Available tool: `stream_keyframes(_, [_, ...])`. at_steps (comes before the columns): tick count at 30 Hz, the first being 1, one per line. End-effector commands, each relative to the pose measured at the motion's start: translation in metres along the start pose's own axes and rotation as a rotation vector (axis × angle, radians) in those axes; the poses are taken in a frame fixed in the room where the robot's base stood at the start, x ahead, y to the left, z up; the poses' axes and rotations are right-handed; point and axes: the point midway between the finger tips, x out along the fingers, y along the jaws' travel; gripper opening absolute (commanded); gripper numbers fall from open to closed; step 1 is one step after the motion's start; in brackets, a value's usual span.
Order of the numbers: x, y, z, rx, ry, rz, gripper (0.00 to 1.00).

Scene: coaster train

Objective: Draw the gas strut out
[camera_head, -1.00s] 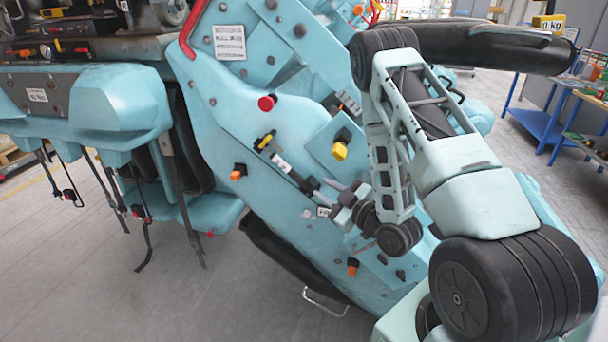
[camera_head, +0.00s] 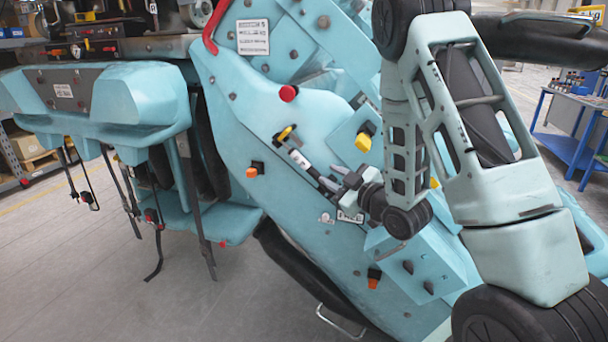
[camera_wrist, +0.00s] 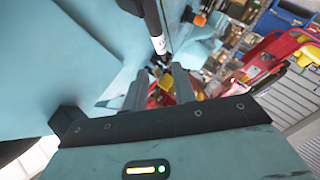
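The gas strut (camera_head: 300,160), a slim rod with black and white sections, lies slanted along the light blue body panel in the head view. Its upper end is by a yellow-and-black fitting (camera_head: 284,134). My gripper (camera_head: 340,176) is at the strut's lower right end, its two grey fingers apart. In the wrist view the strut (camera_wrist: 157,42) comes down from the top, and its lower end shows around the gap between the fingertips of my gripper (camera_wrist: 160,72). The fingers look open; I cannot tell whether either touches the strut.
The light blue coaster body (camera_head: 240,110) carries a red knob (camera_head: 288,93), a yellow knob (camera_head: 363,142) and orange knobs (camera_head: 256,169) around the strut. A blue workbench (camera_head: 570,140) stands at the right. Grey floor is free at the lower left.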

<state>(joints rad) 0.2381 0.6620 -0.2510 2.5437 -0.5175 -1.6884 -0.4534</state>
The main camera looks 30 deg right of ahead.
Motion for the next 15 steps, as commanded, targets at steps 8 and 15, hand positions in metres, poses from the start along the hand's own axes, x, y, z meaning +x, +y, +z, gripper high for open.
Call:
stream_keyframes(8, [0.025, 0.001, -0.003, 0.002, 0.000, 0.001, 0.27])
stream_keyframes(15, [0.069, 0.002, -0.004, 0.003, 0.000, 0.002, 0.27])
